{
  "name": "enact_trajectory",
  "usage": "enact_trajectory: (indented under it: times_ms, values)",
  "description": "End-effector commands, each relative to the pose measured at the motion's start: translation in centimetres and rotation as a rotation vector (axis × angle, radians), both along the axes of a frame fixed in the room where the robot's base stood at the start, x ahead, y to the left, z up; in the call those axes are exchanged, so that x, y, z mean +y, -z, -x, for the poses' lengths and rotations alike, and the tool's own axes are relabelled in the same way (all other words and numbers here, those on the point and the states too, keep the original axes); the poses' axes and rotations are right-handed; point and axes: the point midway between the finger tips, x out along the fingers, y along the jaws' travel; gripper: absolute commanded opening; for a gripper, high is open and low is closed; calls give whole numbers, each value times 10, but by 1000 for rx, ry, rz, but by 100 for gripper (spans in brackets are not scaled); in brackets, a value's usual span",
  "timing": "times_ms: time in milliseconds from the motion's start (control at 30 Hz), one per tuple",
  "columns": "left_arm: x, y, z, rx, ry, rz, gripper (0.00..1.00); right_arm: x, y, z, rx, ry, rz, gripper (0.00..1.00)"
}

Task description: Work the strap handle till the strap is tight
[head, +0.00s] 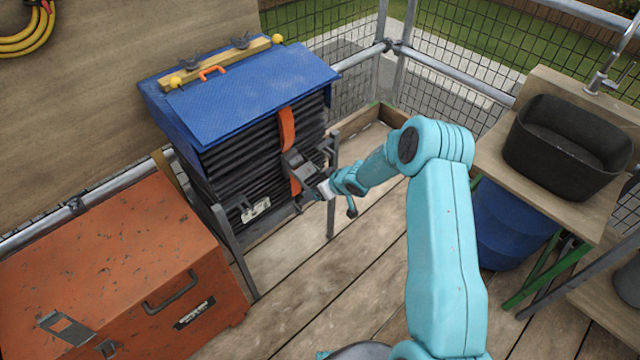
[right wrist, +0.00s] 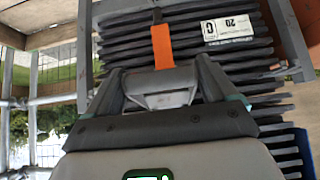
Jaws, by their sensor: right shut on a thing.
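An orange strap (head: 287,130) runs down the front of a stack of dark tiles (head: 240,160). A grey ratchet with its handle (head: 299,164) sits on the strap at the stack's front right. My right gripper (head: 318,184) is at the ratchet and shut on the handle. In the right wrist view the grey handle (right wrist: 165,84) lies between the two fingers, with the strap (right wrist: 162,46) running beyond it. The gripper hides part of the ratchet. I cannot tell how taut the strap is. My left gripper is not in view.
A blue cover (head: 250,95) with a wooden bar (head: 225,62) lies on the stack. A grey metal frame (head: 235,250) holds the stack. An orange chest (head: 110,270) stands at left. At right are a black basin (head: 565,150) and blue barrel (head: 510,225). Floor planks between are clear.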

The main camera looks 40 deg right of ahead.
Motion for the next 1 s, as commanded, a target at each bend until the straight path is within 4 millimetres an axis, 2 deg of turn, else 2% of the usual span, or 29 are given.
enact_trajectory:
  times_ms: [33, 100, 667, 700, 733, 1000]
  values:
    - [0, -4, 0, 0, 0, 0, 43, -1, -8, -3, -12, 0, 2, 31]
    - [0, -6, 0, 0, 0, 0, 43, -1, -10, -3, -14, 0, 2, 31]
    - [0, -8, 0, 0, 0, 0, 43, -1, -15, -5, -20, -1, 5, 31]
    - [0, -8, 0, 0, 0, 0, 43, -1, -15, -5, -21, -1, 5, 89]
    - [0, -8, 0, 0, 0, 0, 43, -1, -15, -5, -20, -1, 5, 98]
    - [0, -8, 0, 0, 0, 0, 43, -1, -13, -2, -13, -1, 2, 100]
